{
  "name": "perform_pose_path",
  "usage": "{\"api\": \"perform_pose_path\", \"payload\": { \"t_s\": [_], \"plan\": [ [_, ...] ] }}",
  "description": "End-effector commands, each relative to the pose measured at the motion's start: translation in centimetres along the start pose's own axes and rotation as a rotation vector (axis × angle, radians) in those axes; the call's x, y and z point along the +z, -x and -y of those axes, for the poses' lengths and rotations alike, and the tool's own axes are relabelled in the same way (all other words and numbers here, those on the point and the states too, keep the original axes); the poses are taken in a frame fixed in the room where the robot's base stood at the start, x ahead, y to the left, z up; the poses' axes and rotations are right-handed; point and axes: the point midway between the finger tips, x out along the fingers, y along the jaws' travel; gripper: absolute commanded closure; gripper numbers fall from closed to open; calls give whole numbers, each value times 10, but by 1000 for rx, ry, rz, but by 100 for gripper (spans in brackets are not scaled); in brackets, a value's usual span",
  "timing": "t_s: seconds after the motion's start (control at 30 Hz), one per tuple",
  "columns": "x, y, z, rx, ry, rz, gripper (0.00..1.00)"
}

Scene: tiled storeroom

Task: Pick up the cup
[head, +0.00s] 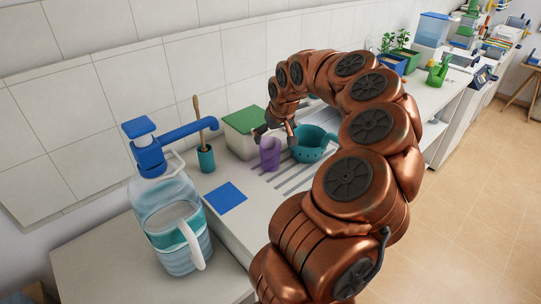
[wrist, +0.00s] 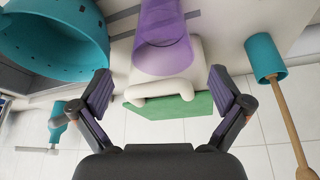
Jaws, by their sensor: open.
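A purple cup (head: 270,154) stands on the pale counter, between a green-lidded white box and a teal colander. In the wrist view the purple cup (wrist: 161,38) is at the top middle, ahead of the fingers and centred between them. My gripper (head: 275,133) is just above and behind the cup in the head view. In the wrist view my gripper (wrist: 161,92) is open, with a finger on each side and nothing between the pads. The cup looks apart from both fingers.
The teal colander (head: 312,145) is close on the cup's right. The white box with a green lid (head: 244,119) is behind it. A teal holder with a brush (head: 206,158) and a blue square (head: 226,197) are left. A water bottle with pump (head: 167,215) stands front left.

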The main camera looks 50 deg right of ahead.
Motion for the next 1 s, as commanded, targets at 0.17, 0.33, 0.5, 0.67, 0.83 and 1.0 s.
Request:
{"api": "perform_pose_path", "payload": {
  "t_s": [0.17, 0.33, 0.5, 0.67, 0.83, 1.0],
  "plan": [
    [0, -13, 2, 0, 1, 4, 0],
    [1, -35, 3, -2, 2, 4, 0],
    [1, -47, 3, 0, 2, 3, 0],
    [1, -50, 3, 0, 2, 1, 0],
    [1, -50, 3, 0, 2, 0, 3],
    [1, -50, 3, -1, 2, 1, 21]
  ]
}}
